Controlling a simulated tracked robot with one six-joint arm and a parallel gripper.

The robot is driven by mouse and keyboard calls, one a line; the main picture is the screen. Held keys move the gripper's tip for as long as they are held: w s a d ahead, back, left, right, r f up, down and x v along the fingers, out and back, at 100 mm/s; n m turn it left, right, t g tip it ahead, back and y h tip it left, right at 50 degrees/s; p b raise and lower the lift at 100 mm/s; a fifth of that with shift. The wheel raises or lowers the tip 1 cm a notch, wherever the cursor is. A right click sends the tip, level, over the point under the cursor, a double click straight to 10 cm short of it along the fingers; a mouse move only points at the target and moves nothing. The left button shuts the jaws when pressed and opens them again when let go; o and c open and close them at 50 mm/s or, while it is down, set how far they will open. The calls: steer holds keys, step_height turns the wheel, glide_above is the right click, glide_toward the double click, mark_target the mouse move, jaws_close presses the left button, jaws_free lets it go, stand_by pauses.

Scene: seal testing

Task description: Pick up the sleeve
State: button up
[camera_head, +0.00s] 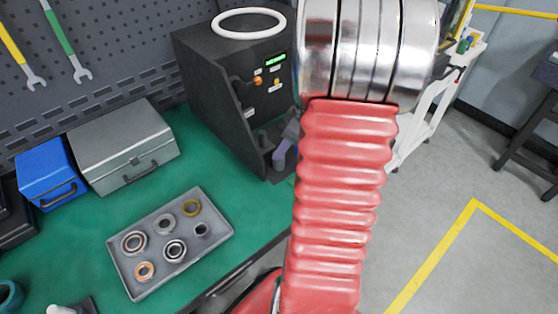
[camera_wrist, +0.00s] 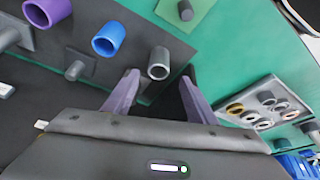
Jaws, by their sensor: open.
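In the wrist view, a hollow grey metal sleeve (camera_wrist: 159,64) stands near the end of a dark block, its open end towards the camera. A blue sleeve (camera_wrist: 108,40) and a purple sleeve (camera_wrist: 47,11) are further left along the same block. My gripper (camera_wrist: 161,74) is open, its two purple-grey fingers pointing towards the block. The grey sleeve shows between the fingertips; I cannot tell how much depth separates them. In the head view, my arm hides the sleeves, and a purple-grey finger (camera_head: 279,155) shows left of it.
A grey tray (camera_head: 123,262) with several rings lies on the green bench (camera_head: 75,250). A black test machine (camera_head: 205,75) with a white ring (camera_head: 220,29) on top stands behind. Grey (camera_head: 125,140) and blue (camera_head: 47,172) boxes stand left. In the wrist view, pegs (camera_wrist: 75,69) rise beside the sleeves.

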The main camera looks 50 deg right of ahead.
steer(key=shift+w+a+f, duration=0.1)
steer(key=shift+w+f, duration=0.15)
steer(key=shift+f, duration=0.45)
steer(key=shift+d+x, duration=0.15)
steer(key=shift+x, duration=1.15)
steer(key=shift+d+x, duration=0.1)
steer(key=shift+x, duration=1.25)
steer(key=shift+c, duration=0.4)
steer(key=c, duration=1.2)
